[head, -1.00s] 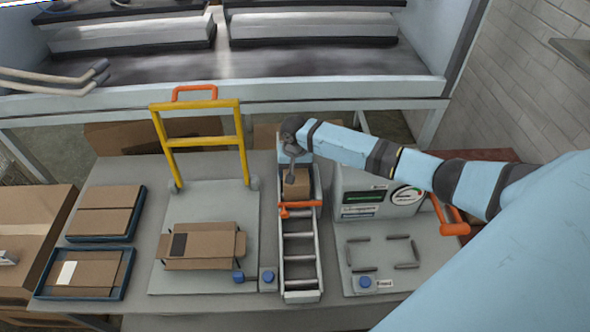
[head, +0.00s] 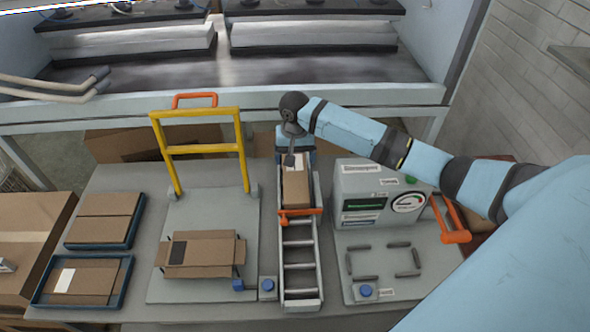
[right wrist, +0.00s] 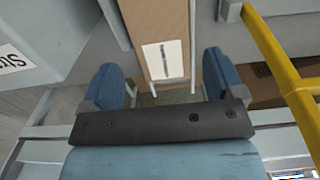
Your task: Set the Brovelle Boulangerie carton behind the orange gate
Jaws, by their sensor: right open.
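A brown carton (head: 296,186) with a pale label lies on the roller track (head: 299,265), directly behind the orange gate (head: 299,212). Its label is too small to read. In the right wrist view the carton (right wrist: 157,25) shows its white label between the blue finger pads. My right gripper (head: 291,158) is at the carton's far end. It is open, with a gap on both sides of the carton in the wrist view (right wrist: 163,80). My left gripper is not in view.
An open-flapped carton (head: 200,255) sits on the platform under a yellow frame (head: 203,149). Blue trays (head: 128,240) with flat cartons stand at the left. A grey machine with a dial (head: 365,190) stands close to the right of the track. The front rollers are bare.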

